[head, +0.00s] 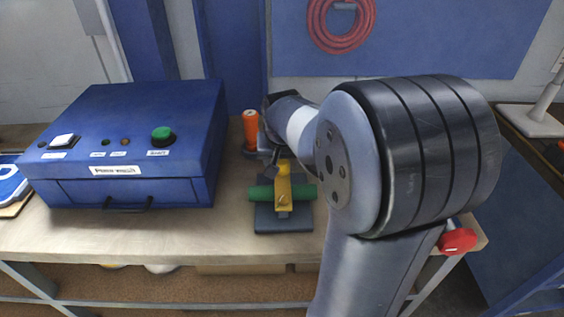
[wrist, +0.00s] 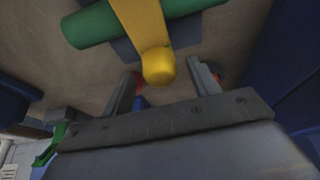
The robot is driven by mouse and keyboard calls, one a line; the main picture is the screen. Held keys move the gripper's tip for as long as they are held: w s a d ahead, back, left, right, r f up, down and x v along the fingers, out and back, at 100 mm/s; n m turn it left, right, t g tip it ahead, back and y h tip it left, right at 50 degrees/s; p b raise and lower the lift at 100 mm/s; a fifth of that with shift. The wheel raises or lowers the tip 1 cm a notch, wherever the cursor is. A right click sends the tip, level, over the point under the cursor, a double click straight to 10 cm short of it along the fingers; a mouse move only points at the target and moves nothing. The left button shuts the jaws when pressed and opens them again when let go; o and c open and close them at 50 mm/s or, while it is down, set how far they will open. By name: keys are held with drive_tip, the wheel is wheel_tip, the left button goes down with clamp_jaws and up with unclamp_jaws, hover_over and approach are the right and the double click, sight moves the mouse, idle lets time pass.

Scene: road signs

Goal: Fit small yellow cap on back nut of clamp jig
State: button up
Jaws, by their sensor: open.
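The clamp jig has a yellow strap (head: 284,180) over a green bar (head: 262,193) on a dark base plate (head: 284,219). In the wrist view the yellow strap (wrist: 139,20) crosses the green bar (wrist: 95,25), and a small rounded yellow piece (wrist: 158,67) sits at its end. I cannot tell whether this piece is the cap or part of the jig. My gripper (wrist: 163,70) is open, with a finger on either side of the yellow piece and gaps to it. In the head view my gripper (head: 273,155) is behind the jig, partly hidden. The back nut is not clearly visible.
A blue control box (head: 130,140) stands left of the jig on the bench (head: 130,232). An orange cylinder (head: 250,128) stands close behind the jig, beside my gripper. A red knob (head: 458,238) is at the bench's right edge.

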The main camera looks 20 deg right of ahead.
drive_tip(key=v, duration=0.9)
drive_tip(key=shift+s+r, duration=0.2)
drive_tip(key=shift+r, duration=0.1)
drive_tip(key=shift+a, duration=0.1)
drive_tip(key=x, duration=1)
drive_tip(key=shift+w+f, duration=0.2)
drive_tip(key=shift+f, duration=0.1)
drive_tip(key=shift+r, duration=0.15)
